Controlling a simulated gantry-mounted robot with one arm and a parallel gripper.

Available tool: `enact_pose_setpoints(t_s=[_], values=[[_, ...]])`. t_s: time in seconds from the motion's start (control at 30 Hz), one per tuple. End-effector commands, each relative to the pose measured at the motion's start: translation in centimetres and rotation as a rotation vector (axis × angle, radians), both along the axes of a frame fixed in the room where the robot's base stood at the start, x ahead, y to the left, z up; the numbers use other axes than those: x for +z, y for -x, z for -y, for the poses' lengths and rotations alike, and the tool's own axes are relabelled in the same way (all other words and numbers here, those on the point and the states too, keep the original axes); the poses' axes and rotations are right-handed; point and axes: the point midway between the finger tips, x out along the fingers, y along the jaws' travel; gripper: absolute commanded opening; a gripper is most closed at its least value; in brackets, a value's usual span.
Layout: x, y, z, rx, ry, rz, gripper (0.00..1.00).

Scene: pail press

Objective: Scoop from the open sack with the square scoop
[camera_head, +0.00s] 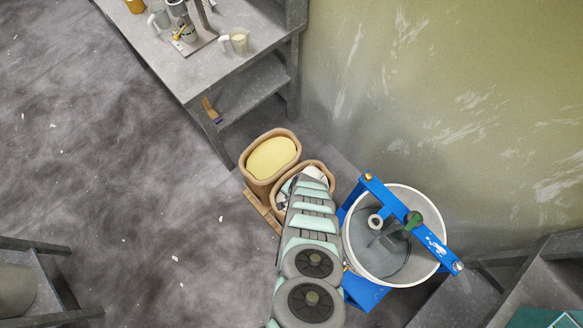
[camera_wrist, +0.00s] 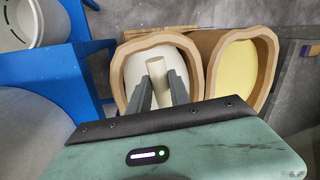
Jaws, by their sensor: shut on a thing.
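Two open tan sacks stand side by side. One (camera_head: 262,186) holds yellow material and also shows at the right of the wrist view (camera_wrist: 274,62). The other (camera_head: 318,164) has a pale white interior and is partly covered by my arm; it shows in the wrist view (camera_wrist: 118,68). My gripper (camera_wrist: 161,90) is over this pale sack, its fingers shut on a cream cylindrical handle (camera_wrist: 157,67), apparently the scoop's. The scoop's square part is not clear to see. In the head view my gripper is hidden beneath my arm.
A white pail (camera_head: 347,243) stands in a blue press (camera_head: 395,209) right of the sacks. A grey bench (camera_head: 180,75) with jugs and a small stand is at the upper left. A wall rises behind. Open floor (camera_head: 110,190) lies to the left.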

Motion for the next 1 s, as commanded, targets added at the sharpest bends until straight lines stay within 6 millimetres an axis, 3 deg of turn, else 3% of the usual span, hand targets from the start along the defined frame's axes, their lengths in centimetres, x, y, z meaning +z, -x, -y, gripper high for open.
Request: enact_pose_setpoints(t_s=[0.5,1.0], values=[[3.6,0.1,-0.1,0.0,0.012,0.017,0.0],[4.3,0.1,-0.1,0.0,0.016,0.021,0.0]])
